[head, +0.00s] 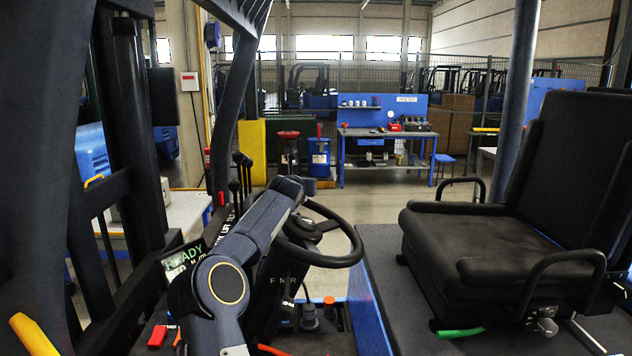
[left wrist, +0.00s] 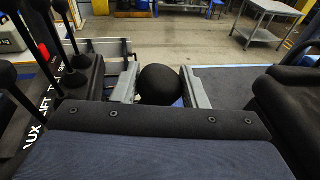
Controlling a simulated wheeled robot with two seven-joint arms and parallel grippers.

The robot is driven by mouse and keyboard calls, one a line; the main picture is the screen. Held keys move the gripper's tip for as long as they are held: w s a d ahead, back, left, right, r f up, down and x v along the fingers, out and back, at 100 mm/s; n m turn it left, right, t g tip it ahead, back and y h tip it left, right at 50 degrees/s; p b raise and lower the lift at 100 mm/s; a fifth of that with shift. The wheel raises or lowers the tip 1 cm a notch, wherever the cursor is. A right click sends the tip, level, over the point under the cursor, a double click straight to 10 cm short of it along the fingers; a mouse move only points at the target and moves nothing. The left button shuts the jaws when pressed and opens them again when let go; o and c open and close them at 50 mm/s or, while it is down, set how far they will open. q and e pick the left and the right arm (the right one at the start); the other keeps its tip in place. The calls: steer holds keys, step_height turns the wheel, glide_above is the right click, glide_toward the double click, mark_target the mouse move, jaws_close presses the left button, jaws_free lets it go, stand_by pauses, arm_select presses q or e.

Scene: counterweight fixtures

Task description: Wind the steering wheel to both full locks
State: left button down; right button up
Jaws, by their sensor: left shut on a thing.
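The black steering wheel (head: 352,250) stands tilted in the middle of the head view, with its hub and spokes (head: 308,228) showing. My left arm covers the wheel's left part. In the left wrist view, my left gripper (left wrist: 160,82) has its two grey fingers on either side of a round black knob (left wrist: 160,86) and is shut on it. The knob looks like the wheel's spinner knob, but its join to the rim is hidden. In the head view the left fingers are hidden behind my arm. My right gripper is in neither view.
A black seat (head: 490,245) with armrests stands right of the wheel. Black-knobbed levers (head: 240,172) and a lit READY display (head: 184,255) are left of it. A dark mast or frame post stands far left. A workbench (head: 385,150) is at the back, beyond open floor.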

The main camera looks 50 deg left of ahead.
arm_select(q)
steer(key=shift+w+d+f+h, duration=0.1)
steer(key=shift+w+d+h, duration=0.1)
steer(key=shift+h, duration=0.1)
steer(key=c, duration=1.2)
jaws_free()
steer(key=o, duration=0.3)
steer(key=shift+w, duration=0.15)
steer(key=shift+s+d+b, duration=0.15)
steer(key=shift+s+b, duration=0.25)
steer(key=shift+s, duration=0.1)
steer(key=b+v, duration=0.2)
steer(key=v, duration=0.5)
